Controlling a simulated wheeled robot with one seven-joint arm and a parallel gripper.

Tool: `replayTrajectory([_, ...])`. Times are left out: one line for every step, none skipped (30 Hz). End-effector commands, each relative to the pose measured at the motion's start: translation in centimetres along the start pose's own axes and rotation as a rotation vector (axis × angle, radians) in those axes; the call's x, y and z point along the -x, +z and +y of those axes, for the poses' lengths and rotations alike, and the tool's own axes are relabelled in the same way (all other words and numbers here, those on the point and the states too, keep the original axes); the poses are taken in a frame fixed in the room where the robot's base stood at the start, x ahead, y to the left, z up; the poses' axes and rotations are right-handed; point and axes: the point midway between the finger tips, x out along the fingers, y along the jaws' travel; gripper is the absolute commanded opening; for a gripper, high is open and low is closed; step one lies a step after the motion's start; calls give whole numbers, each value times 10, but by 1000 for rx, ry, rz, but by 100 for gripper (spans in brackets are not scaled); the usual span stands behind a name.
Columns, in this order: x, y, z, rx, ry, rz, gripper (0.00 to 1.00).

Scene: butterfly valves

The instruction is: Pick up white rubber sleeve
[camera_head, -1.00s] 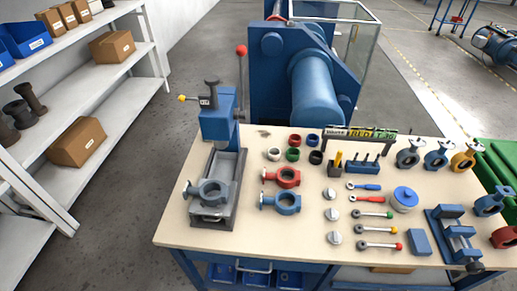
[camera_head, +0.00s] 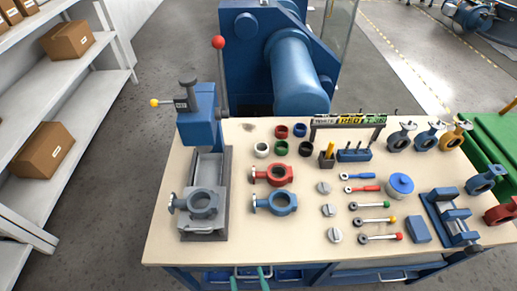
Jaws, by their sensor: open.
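The white rubber sleeve (camera_head: 262,150) is a small ring standing on the workbench, at the left of a small group of coloured sleeves. It is upright and nothing covers it. Two teal tips at the bottom edge, in front of the bench, look like the fingers of my gripper (camera_head: 249,277). They are apart with nothing seen between them, well below and in front of the sleeve. The rest of my gripper is out of the picture.
Red (camera_head: 282,131), green (camera_head: 281,148), blue and black sleeves stand close right of the white one. A blue press (camera_head: 198,128) with a lever stands to the left. Red (camera_head: 273,174) and blue (camera_head: 276,202) valve bodies lie in front. A sign rack (camera_head: 347,122) is at right.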

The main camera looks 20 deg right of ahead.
Motion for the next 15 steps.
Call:
replayTrajectory([-19, -2, 8, 27, 18, 22, 52])
replayTrajectory([-29, -3, 13, 43, 28, 32, 52])
replayTrajectory([-42, -4, 20, 62, 43, 42, 52])
replayTrajectory([-52, -5, 26, 78, 55, 52, 52])
replayTrajectory([-62, -7, 32, 92, 69, 61, 52])
replayTrajectory([-75, -9, 40, 112, 87, 71, 52])
replayTrajectory([-85, -12, 46, 125, 102, 79, 52])
replayTrajectory([-95, -15, 54, 139, 118, 88, 52])
replayTrajectory([-108, -18, 63, 154, 140, 97, 52])
replayTrajectory([-117, -22, 70, 166, 157, 106, 52])
replayTrajectory([-126, -26, 78, 179, 175, 113, 52])
replayTrajectory([-139, -30, 89, 192, 199, 122, 52])
replayTrajectory([-148, -35, 97, 203, 219, 130, 52])
replayTrajectory([-157, -40, 106, 212, 238, 136, 52])
replayTrajectory([-168, -46, 117, 224, 264, 144, 52])
